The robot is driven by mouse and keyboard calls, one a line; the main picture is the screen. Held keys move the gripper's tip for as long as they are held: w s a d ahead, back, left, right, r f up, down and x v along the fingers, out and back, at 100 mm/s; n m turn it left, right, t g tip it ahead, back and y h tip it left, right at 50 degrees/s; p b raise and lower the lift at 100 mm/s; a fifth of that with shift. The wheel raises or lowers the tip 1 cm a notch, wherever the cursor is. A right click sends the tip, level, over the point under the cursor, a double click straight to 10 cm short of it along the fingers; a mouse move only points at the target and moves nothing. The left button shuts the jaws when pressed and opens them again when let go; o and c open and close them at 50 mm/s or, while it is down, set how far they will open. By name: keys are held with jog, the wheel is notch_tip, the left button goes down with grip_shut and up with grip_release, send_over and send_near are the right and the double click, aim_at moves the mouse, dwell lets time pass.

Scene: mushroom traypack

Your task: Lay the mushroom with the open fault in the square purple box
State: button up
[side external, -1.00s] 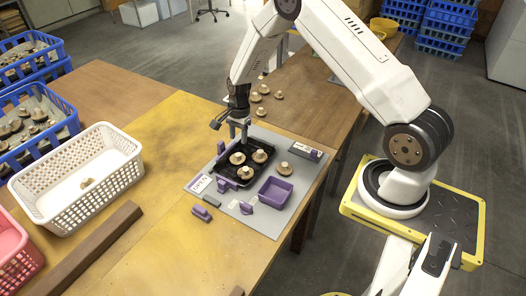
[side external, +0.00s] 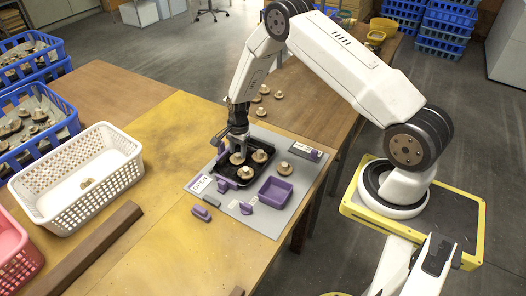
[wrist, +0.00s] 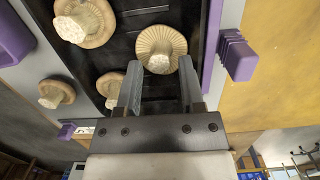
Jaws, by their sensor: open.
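A black tray (side external: 228,179) holds several pale tan mushrooms. In the wrist view one mushroom (wrist: 160,48) lies stem up with clear radial gills, between and just beyond my fingertips. Another mushroom (wrist: 85,20) lies stem up at the top left, and one more (wrist: 110,85) is partly hidden behind my left finger. My gripper (wrist: 159,72) is open, with nothing held; in the side view it is low over the tray's far left part (side external: 238,150). The square purple box (side external: 275,191) stands empty on the grey mat, right of the tray.
Purple blocks (side external: 247,203) stand near the tray's front. A white basket (side external: 110,165) is at left, and loose mushrooms (side external: 264,90) lie behind.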

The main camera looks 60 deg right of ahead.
jog(key=shift+a+f, duration=0.1)
jog(key=shift+f, duration=0.6)
jog(key=c, duration=0.6)
